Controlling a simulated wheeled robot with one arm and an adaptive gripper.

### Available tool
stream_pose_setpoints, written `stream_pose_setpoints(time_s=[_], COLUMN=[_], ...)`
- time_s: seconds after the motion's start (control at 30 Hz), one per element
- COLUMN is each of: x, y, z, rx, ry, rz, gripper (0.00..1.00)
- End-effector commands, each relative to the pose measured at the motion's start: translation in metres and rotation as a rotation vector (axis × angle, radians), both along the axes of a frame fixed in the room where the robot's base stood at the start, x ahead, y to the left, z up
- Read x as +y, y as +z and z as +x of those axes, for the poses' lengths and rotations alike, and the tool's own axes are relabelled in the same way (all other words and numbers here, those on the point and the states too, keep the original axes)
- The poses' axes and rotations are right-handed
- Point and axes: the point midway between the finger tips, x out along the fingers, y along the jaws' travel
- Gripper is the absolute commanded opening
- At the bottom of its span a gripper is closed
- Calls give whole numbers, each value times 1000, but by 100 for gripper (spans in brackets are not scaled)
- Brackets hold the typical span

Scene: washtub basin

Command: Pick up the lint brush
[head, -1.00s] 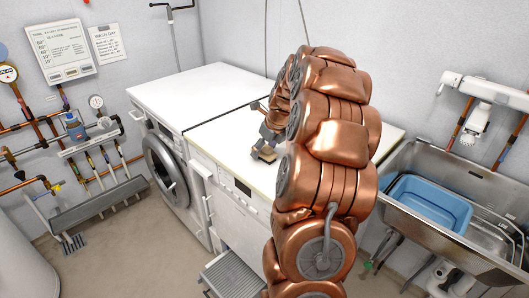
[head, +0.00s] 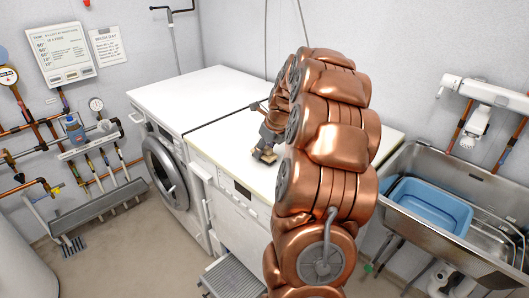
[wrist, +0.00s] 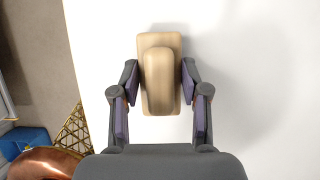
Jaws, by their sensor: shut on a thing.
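The lint brush (wrist: 160,75) is a pale wooden block with a rounded raised handle piece on top. It lies between the two fingers of my gripper (wrist: 160,98) in the wrist view, on or just above the white worktop. My gripper is shut on its sides. In the head view my gripper (head: 265,150) is low at the front edge of the white worktop, and the lint brush (head: 264,156) shows small at its tip. My copper arm hides part of the worktop behind it.
The white worktop (head: 225,150) has clear room left of my gripper. The washing machine (head: 160,165) stands at its left. A steel sink (head: 390,165) with a blue basin (head: 430,205) is at the right. The front worktop edge drops to the floor.

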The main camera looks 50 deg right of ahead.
Motion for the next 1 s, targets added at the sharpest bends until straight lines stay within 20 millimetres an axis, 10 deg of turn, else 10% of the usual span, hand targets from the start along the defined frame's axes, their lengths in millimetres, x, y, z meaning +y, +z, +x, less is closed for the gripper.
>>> stream_pose_setpoints(time_s=[1.0], x=[46], y=[35], z=[-55], rx=[-4], ry=[0], rz=[-3], gripper=[9])
